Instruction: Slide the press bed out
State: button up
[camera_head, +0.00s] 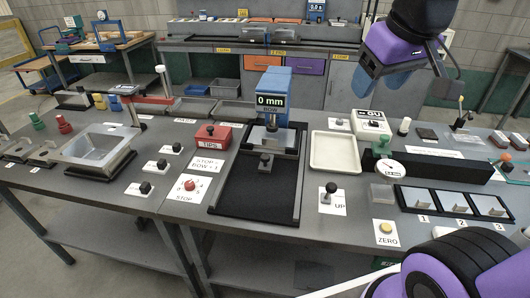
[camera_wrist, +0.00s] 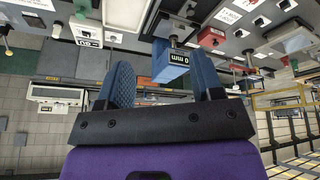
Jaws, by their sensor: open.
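The press (camera_head: 274,85) is a blue upright column with a "0 mm" display, standing at the middle of the bench. Below it a grey bed plate (camera_head: 287,139) sits at the back of a long black rail base (camera_head: 245,195). A small dark block, perhaps a handle (camera_head: 265,162), stands at the bed's front. My gripper (camera_head: 390,78) is raised above the bench, right of the press and well apart from it. In the wrist view, which looks upside down, my gripper (camera_wrist: 163,88) has its blue fingers apart with nothing held; the press head (camera_wrist: 170,62) shows beyond them.
A red box (camera_head: 213,136) and STOP knob (camera_head: 190,184) lie left of the rails. An UP lever (camera_head: 327,192) and a pale tray (camera_head: 334,151) are on the right. The black rail base's front half is clear. A dial gauge (camera_head: 391,169) stands farther right.

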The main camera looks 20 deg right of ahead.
jog(key=w+a+f+n+g, duration=0.1)
jog(key=w+a+f+n, duration=0.15)
jog(key=w, duration=0.75)
jog(key=n+g, duration=0.3)
jog(key=n, duration=0.3)
send_over(265, 156)
notch_tip(265, 156, down, 26)
notch_tip(265, 156, down, 10)
jog(key=shift+r, duration=0.15)
grip_shut()
jog(key=s+a, duration=0.2)
jog(key=s, duration=0.4)
jog(key=s+a, duration=0.3)
jog(key=s, duration=0.2)
jog(key=s+a, duration=0.3)
jog(key=s, duration=0.3)
jog(key=shift+s+a, duration=0.2)
jog(key=shift+s, duration=0.2)
